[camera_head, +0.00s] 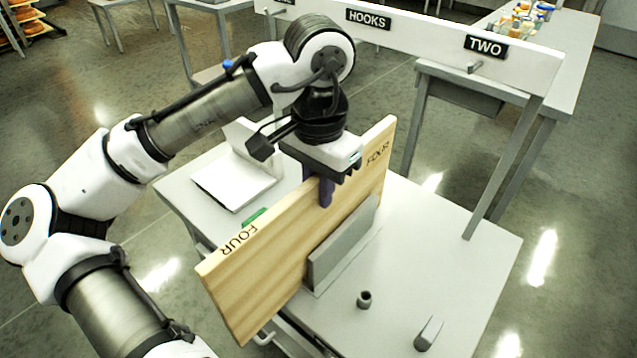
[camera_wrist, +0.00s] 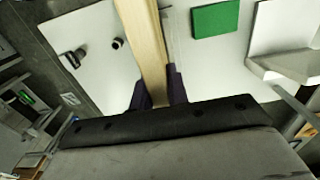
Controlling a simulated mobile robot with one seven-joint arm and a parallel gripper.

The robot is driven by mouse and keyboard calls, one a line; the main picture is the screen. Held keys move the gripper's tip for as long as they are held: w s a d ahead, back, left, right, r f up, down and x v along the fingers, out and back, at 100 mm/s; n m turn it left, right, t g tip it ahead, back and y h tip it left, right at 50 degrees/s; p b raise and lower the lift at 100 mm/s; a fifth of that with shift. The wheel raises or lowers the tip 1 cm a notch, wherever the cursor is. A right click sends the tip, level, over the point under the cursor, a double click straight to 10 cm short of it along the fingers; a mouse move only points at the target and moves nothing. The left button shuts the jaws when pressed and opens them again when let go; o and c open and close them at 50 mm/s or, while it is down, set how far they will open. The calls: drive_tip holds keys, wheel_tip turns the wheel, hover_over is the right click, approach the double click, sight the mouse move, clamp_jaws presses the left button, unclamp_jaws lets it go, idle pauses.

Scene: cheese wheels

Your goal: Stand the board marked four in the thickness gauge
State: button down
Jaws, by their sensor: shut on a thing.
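The wooden board marked FOUR (camera_head: 290,240) is upright on its long edge, with its top edge between the fingers of my gripper (camera_head: 326,190). My gripper is shut on it near the middle of its length. In the wrist view the board (camera_wrist: 145,40) runs away from my gripper (camera_wrist: 158,88), between its two dark purple fingers. A grey upright plate (camera_head: 342,245), which looks like part of the thickness gauge, stands close along the board's right face. The board's lower edge is partly hidden, so I cannot tell whether it sits in the gauge.
A green block (camera_wrist: 215,18) and a white angled stand (camera_head: 235,180) lie left of the board. A rail with hooks (camera_head: 420,35) stands behind.

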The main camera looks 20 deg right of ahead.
drive_tip(key=c, duration=1.3)
unclamp_jaws()
